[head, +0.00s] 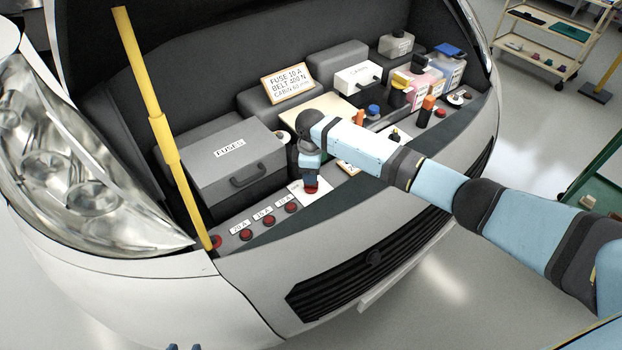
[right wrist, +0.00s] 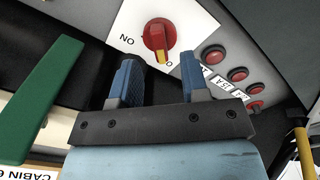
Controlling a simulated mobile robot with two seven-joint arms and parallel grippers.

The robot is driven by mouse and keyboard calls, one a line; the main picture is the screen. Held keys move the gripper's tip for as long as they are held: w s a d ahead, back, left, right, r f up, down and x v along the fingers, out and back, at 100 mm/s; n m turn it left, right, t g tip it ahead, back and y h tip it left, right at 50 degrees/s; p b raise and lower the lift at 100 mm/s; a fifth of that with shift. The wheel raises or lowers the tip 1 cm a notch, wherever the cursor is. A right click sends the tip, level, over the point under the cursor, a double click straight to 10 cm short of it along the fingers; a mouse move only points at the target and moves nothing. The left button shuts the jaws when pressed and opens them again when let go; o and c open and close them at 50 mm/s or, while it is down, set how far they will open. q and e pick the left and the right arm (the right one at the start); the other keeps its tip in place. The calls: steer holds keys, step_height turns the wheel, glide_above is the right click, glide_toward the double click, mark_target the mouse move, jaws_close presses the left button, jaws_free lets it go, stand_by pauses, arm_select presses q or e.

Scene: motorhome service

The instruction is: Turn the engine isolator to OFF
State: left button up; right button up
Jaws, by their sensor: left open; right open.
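The engine isolator is a red rotary knob (right wrist: 158,36) with a yellow pointer mark on a white plate (right wrist: 185,18). In the right wrist view "ON" is printed left of the knob, and the yellow mark points down toward a second label, of which only an "O" shows. The knob (head: 311,190) also shows in the head view, just below my right gripper (head: 310,168). In the wrist view my right gripper (right wrist: 161,75) is open, its blue fingers apart and empty, just short of the knob. Only the fingertips of my left gripper (head: 184,347) show at the bottom edge, open and empty.
A grey fuse box (head: 235,165) stands left of the isolator. Several red fuse buttons (right wrist: 238,74) lie beside the plate. A yellow prop (head: 160,125) rises at the left. A green bar (right wrist: 40,100) is close at the wrist view's left. Bottles (head: 423,80) stand at the back right.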

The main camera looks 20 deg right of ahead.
step_height(320, 180, up, 10)
steer(key=shift+b, duration=0.35)
steer(key=s+a+f+m, duration=0.1)
steer(key=s+a+f, duration=0.1)
steer(key=s, duration=0.4)
steer(key=s+a+f+y, duration=0.1)
steer(key=s+a+f, duration=0.1)
steer(key=s, duration=0.4)
steer(key=s+a+f+m+t+y, duration=0.1)
steer(key=s+f, duration=0.3)
steer(key=s, duration=0.2)
steer(key=shift+a+f+m, duration=0.1)
steer(key=shift+a+m, duration=0.2)
steer(key=shift+a, duration=0.1)
steer(key=s+d+r+m+t+h, duration=0.15)
steer(key=s+d+m, duration=0.35)
steer(key=s, duration=0.6)
steer(key=s+d+r+m+t, duration=0.15)
steer(key=s+d+m, duration=0.25)
steer(key=s+d, duration=0.6)
steer(key=w+a+f+n+t+y+p, duration=0.1)
steer(key=w+a+f+t+y+p, duration=0.1)
steer(key=w+a+f+t, duration=0.2)
steer(key=a+f+t, duration=0.3)
steer(key=a+f, duration=0.1)
steer(key=f, duration=0.2)
steer(key=shift+a+f+y, duration=0.35)
steer(key=shift+a, duration=0.05)
